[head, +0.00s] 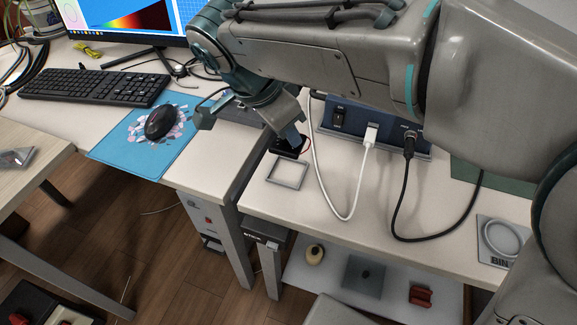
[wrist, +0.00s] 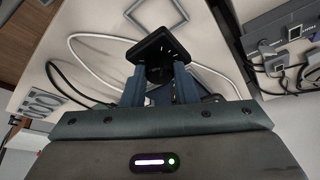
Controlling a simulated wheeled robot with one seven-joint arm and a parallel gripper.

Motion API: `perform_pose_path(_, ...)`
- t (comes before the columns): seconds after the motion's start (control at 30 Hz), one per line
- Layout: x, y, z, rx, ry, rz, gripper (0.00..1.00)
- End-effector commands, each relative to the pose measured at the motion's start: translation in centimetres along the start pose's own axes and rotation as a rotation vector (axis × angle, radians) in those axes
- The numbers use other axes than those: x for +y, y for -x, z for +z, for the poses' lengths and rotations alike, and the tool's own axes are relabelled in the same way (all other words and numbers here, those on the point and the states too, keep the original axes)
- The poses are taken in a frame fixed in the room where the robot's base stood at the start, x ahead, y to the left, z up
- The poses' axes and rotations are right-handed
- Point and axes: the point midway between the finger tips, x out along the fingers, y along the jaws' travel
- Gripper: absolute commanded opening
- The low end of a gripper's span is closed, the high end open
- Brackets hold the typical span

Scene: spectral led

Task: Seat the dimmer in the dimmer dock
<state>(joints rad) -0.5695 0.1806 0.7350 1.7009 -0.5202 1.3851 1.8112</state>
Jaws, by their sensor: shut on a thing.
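My gripper (wrist: 160,85) is shut on a black part with a square plate, which I take to be the dimmer (wrist: 155,45). In the head view my gripper (head: 291,136) points down and the dimmer (head: 290,148) shows dark beneath its fingers. A grey square frame, likely the dimmer dock (head: 272,179), lies on the white table just in front of the dimmer. A similar square frame also shows at the top of the wrist view (wrist: 128,13), apart from the dimmer. My fingers hide part of the dimmer.
A blue power box (head: 375,128) with a white cable (head: 316,170) and a black cable (head: 396,212) stands behind. A ring-shaped BIN holder (head: 490,253) sits at the right. A mouse (head: 161,122) and a keyboard (head: 95,86) lie left. The table's front middle is clear.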

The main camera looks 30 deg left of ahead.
Motion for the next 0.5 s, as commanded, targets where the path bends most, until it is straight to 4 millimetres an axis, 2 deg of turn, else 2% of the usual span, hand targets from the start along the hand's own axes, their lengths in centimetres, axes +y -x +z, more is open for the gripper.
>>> perform_pose_path(0.5,-0.07,-0.49,0.29,0.001,0.0,0.0,0.0)
